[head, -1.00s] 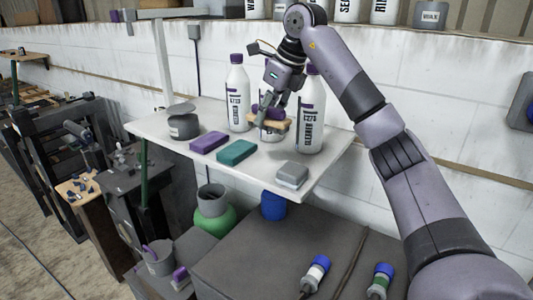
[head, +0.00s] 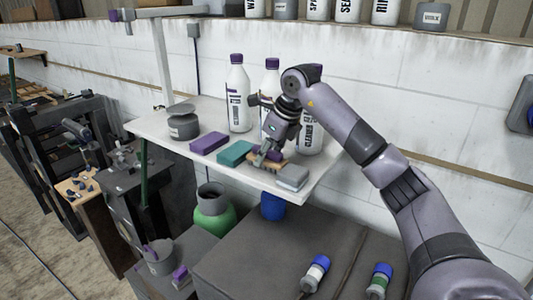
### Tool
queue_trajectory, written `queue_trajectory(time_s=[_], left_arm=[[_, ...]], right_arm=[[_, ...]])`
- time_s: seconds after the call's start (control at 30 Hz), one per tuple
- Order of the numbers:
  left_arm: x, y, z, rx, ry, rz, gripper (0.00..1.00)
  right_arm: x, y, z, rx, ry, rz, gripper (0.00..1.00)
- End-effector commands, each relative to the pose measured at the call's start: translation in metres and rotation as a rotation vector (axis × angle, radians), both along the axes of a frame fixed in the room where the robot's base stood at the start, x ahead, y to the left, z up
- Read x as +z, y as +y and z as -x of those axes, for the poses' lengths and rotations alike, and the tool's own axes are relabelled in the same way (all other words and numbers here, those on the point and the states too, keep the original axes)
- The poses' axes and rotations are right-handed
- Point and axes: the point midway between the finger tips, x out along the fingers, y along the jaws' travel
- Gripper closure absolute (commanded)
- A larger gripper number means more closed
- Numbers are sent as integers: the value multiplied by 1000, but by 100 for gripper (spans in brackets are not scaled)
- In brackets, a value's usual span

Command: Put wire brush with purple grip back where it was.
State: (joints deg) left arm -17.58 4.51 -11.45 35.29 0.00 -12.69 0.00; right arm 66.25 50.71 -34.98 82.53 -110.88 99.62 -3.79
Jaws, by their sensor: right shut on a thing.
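The wire brush with purple grip (head: 279,163) has a tan wooden body and a purple top. My right gripper (head: 268,153) is shut on it, partly hiding the purple part. The brush is at the front of the white shelf (head: 322,178), between the teal block (head: 235,153) and the grey block (head: 292,177). I cannot tell whether it touches the shelf. My left gripper is not in view.
White bottles with purple caps (head: 238,95) stand behind the brush. A purple block (head: 209,143) and an open grey tin (head: 183,124) are to the left. A green vessel (head: 213,210) and a blue container (head: 273,206) sit below the shelf.

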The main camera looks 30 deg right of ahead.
Motion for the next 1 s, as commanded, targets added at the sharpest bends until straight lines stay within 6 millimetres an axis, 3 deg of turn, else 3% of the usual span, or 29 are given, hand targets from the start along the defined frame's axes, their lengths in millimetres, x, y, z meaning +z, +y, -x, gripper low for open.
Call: queue_trajectory(time_s=[0.07, 0.1, 0.37, 0.77, 1.0], left_arm=[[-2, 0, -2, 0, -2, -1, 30], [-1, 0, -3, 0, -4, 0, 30], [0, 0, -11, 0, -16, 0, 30], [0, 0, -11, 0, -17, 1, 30], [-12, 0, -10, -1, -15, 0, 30]], right_arm=[[-2, 0, 0, 0, 0, 0, 94], [-3, 0, 0, 0, 0, 0, 63], [-2, 0, 0, 0, 0, 0, 45], [3, 0, 0, 0, -2, 0, 44], [41, -7, 14, -1, -7, 0, 44]])
